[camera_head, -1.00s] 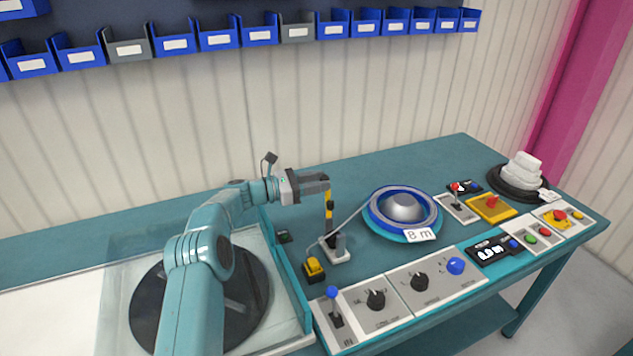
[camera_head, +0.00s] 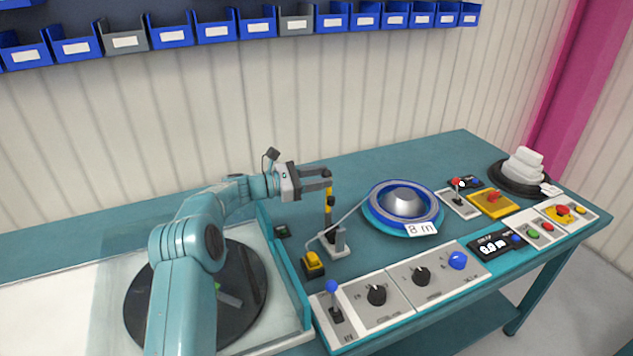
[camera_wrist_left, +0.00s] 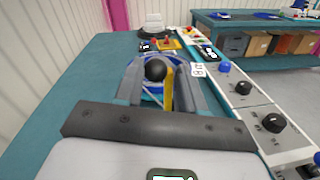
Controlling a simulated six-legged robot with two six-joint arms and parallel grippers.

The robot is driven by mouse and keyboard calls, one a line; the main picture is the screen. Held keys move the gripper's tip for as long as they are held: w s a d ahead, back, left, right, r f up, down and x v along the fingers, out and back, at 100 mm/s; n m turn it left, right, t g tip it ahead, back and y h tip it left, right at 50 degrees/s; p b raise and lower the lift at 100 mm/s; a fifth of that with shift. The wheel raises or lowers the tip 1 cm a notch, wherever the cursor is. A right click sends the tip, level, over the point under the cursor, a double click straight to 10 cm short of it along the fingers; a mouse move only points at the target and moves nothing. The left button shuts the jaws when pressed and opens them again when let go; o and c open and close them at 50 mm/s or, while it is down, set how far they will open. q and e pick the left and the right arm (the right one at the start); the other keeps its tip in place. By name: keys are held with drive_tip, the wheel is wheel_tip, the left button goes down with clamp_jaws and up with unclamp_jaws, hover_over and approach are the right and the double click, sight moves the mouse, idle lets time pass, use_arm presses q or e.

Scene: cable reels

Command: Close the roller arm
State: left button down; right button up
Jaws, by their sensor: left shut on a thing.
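The roller arm (camera_head: 329,201) is a thin yellow and black lever that stands nearly upright on a small pale base (camera_head: 336,242). Its dark round end shows in the left wrist view (camera_wrist_left: 155,70), with the yellow bar (camera_wrist_left: 168,93) beside it. My left gripper (camera_head: 322,180) is shut on the upper part of the roller arm. In the left wrist view my left gripper (camera_wrist_left: 156,82) has its fingers on either side of it. The fingers partly hide the lever's top. My right gripper is not in view.
A blue reel (camera_head: 404,206) with an "8 m" tag lies right of the lever. A yellow block (camera_head: 313,262) and control panels with knobs (camera_head: 421,276) stand in front. A blue-knobbed lever (camera_head: 333,300) rises at the front left. The bench behind the lever is clear.

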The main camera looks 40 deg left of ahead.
use_arm(q)
drive_tip(key=shift+s+d+f+m+y+b, duration=0.15)
drive_tip(key=shift+s+d+m+b, duration=0.2)
drive_tip(key=shift+d+m+b, duration=0.75)
drive_tip(key=shift+s+d+r+m+y+b, duration=0.1)
drive_tip(key=shift+s+d+m+b, duration=0.3)
drive_tip(key=shift+b, duration=1.4)
drive_tip(key=shift+s+d+f+m+y+b, duration=0.15)
drive_tip(key=shift+s+d+m+b, duration=0.3)
drive_tip(key=shift+m+b, duration=0.8)
drive_tip(key=shift+w+r+n, duration=0.1)
drive_tip(key=shift+n, duration=0.15)
drive_tip(key=c, duration=0.8)
unclamp_jaws()
drive_tip(key=shift+c, duration=0.2)
drive_tip(key=b+v, duration=0.1)
drive_tip(key=v, duration=1.5)
drive_tip(key=shift+a, duration=0.1)
